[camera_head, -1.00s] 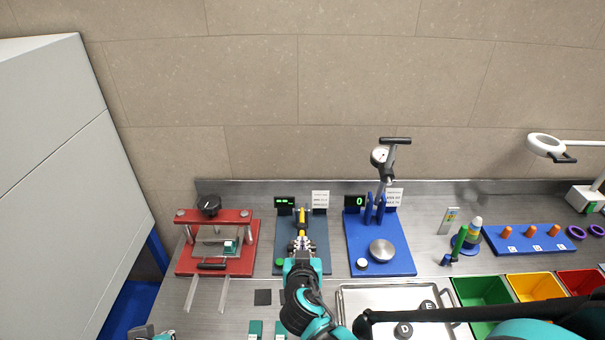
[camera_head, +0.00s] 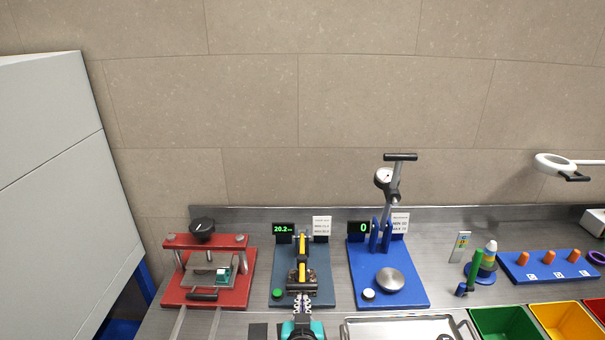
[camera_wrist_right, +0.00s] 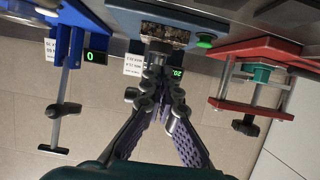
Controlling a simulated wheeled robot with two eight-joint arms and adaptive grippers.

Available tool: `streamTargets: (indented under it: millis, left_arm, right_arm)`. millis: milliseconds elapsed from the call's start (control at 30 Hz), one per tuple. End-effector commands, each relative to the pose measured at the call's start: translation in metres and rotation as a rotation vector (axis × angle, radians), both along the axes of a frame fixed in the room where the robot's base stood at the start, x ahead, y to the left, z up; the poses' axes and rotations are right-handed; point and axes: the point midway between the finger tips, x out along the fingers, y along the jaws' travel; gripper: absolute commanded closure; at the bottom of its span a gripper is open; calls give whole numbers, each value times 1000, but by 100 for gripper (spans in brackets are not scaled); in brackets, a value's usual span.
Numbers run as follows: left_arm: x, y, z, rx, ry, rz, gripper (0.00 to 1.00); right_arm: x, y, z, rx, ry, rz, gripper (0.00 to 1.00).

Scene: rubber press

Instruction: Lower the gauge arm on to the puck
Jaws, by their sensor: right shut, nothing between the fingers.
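The yellow gauge arm (camera_head: 302,258) lies down along the grey-blue gauge stand (camera_head: 319,285), its dark front end (camera_head: 302,281) low over the base. The stand's green display (camera_head: 284,229) reads 20.2. I cannot make out the puck; the arm's front end hides the spot beneath it. My right gripper (camera_head: 302,298) is shut and empty, just in front of the arm's front end. In the right wrist view the closed fingers (camera_wrist_right: 156,76) point at a brownish block (camera_wrist_right: 165,34); whether they touch it I cannot tell. My left gripper is out of view.
A red press (camera_head: 240,293) stands left. A metal tray (camera_head: 405,330) and coloured bins (camera_head: 505,322) line the front.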

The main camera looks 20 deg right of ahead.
Motion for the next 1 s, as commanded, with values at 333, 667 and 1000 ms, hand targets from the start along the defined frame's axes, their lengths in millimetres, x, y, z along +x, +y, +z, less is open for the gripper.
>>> streamTargets:
  millis: [333, 667, 1000]
  left_arm:
    - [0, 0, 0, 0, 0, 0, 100]
    - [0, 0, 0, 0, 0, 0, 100]
    - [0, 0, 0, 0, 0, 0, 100]
  right_arm:
    - [0, 0, 0, -1, -1, 0, 100]
    - [-6, 2, 3, -1, 0, 3, 100]
    - [-48, 15, 20, -1, -1, 6, 100]
